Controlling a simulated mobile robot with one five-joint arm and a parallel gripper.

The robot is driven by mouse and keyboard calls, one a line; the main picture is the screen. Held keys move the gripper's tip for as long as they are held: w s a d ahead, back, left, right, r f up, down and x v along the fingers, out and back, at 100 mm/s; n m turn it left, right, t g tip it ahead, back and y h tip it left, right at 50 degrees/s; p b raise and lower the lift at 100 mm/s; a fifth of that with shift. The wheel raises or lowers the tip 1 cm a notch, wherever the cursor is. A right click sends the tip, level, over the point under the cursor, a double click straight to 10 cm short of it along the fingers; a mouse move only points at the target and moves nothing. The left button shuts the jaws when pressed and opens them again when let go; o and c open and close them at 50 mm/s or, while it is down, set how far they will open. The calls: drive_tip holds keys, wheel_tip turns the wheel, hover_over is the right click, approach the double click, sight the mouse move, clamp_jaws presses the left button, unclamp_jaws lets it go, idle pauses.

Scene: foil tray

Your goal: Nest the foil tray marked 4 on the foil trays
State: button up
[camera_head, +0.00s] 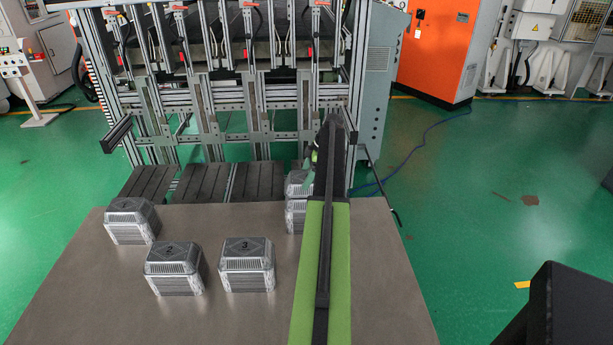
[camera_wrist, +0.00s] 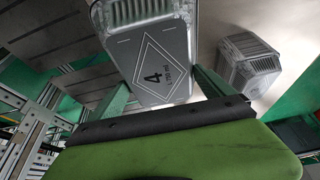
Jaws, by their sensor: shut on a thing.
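The silver foil tray marked 4 (camera_wrist: 163,50) fills the upper middle of the wrist view. My gripper (camera_wrist: 163,88) is shut on it, with one green finger at each side. In the head view my gripper (camera_head: 309,168) is partly hidden behind my arm, and the held tray (camera_head: 298,184) shows just left of the arm. Directly below it in that picture is another foil tray stack (camera_head: 296,217) near the table's back edge, partly covered by my arm. I cannot tell whether the two touch.
Foil trays marked 2 (camera_head: 172,270) and 3 (camera_head: 247,265) and another at the left (camera_head: 132,222) stand on the brown table (camera_head: 90,300). The wrist view shows one neighbouring tray (camera_wrist: 248,62). A metal frame (camera_head: 230,100) rises behind the table. The table's front left is clear.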

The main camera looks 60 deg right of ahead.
wheel_tip(320, 180, down, 8)
drive_tip(key=b, duration=0.6)
drive_tip(key=shift+r+b, duration=0.2)
drive_tip(key=shift+b, duration=0.2)
drive_tip(key=o, duration=1)
